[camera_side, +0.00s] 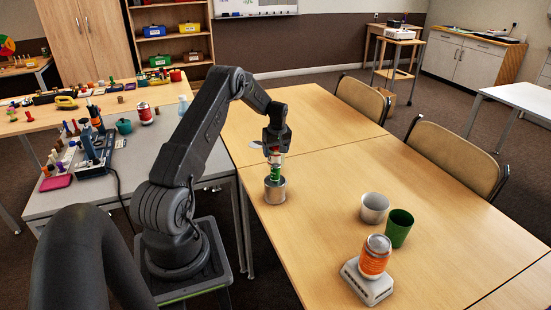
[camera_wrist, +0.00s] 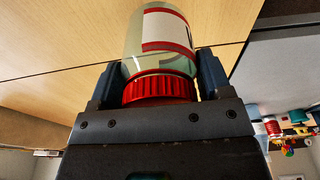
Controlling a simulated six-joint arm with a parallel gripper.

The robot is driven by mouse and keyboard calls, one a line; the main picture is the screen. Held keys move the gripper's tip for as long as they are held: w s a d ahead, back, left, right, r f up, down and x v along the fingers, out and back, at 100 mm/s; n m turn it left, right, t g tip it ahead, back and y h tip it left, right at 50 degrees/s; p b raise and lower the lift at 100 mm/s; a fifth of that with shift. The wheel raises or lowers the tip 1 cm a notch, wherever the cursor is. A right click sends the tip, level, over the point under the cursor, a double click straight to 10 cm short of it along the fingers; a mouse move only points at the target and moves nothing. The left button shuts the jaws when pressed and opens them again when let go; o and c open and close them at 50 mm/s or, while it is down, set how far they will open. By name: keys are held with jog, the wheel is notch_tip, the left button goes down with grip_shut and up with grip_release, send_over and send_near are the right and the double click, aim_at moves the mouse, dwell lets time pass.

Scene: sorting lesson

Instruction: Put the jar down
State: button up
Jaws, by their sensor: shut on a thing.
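My gripper (camera_wrist: 155,92) is shut on a jar (camera_wrist: 160,40) of clear, greenish glass with a red ridged lid and a white label with red bands. The fingers stand on either side of the jar near its lid. In the camera_side view my gripper (camera_side: 276,145) points down over the near-left part of the wooden table, with the small jar (camera_side: 275,157) below it. A silver metal tin (camera_side: 275,191) stands right below, with something green (camera_side: 275,173) at its top. I cannot tell whether the jar touches the green thing.
On the wooden table (camera_side: 330,205), a grey metal cup (camera_side: 374,209) and a green cup (camera_side: 398,229) stand to the right. An orange-labelled can (camera_side: 375,258) sits on a white base (camera_side: 367,285) at the front. The table between tin and cups is clear. Chairs (camera_side: 455,158) line the far side.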

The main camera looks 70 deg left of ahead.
aim_at(276, 157)
jog(key=shift+f, duration=1.75)
jog(key=shift+f, duration=0.1)
jog(key=o, duration=1)
